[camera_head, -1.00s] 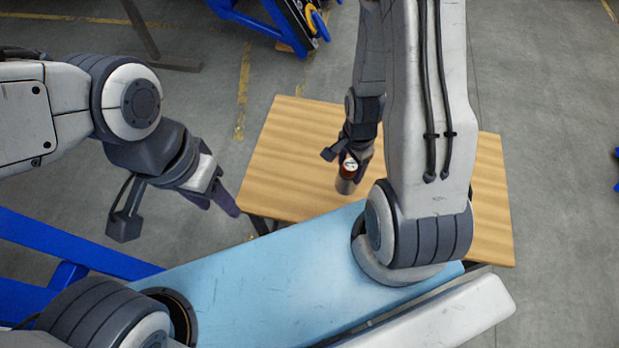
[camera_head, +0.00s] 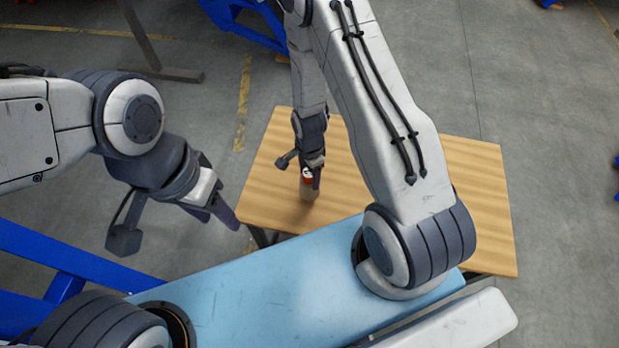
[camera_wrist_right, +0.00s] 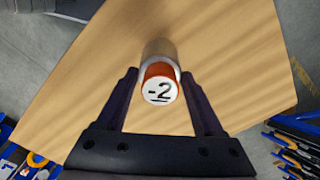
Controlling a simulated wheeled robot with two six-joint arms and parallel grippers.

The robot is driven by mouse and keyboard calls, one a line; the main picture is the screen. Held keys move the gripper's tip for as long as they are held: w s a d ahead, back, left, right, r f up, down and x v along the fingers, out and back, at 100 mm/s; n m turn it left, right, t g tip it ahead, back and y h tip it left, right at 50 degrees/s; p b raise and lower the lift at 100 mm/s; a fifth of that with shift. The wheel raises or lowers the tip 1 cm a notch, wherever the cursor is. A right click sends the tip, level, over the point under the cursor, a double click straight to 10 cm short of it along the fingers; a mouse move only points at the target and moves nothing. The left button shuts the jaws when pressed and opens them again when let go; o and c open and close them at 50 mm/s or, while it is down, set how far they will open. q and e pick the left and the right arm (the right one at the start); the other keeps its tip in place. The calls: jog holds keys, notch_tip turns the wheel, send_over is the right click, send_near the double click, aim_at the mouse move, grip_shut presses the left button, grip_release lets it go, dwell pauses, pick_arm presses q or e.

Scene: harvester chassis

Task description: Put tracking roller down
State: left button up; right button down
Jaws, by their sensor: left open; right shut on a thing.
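The tracking roller is a grey cylinder with a red-orange end and a white face marked "-2" (camera_wrist_right: 159,88). In the head view the roller (camera_head: 308,189) is over the left half of the wooden table (camera_head: 460,165). My right gripper (camera_head: 312,174) is shut on the roller near its red end. In the right wrist view the right gripper's fingers (camera_wrist_right: 168,95) stand on either side of the roller. I cannot tell whether the roller's far end touches the tabletop. My left gripper (camera_head: 226,212) is open and empty, left of the table.
The table is otherwise bare, with free room to the right of the roller. My right arm hides part of it. Blue frames (camera_head: 245,22) stand on the grey floor behind. In the wrist view, blue racks (camera_wrist_right: 300,140) with small parts show at the lower right.

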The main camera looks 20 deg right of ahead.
aim_at(306, 190)
notch_tip(306, 190, down, 2)
jog(key=shift+f+p, duration=0.1)
jog(key=shift+p, duration=0.25)
jog(key=shift+f, duration=0.4)
jog(key=shift+f, duration=0.1)
grip_release()
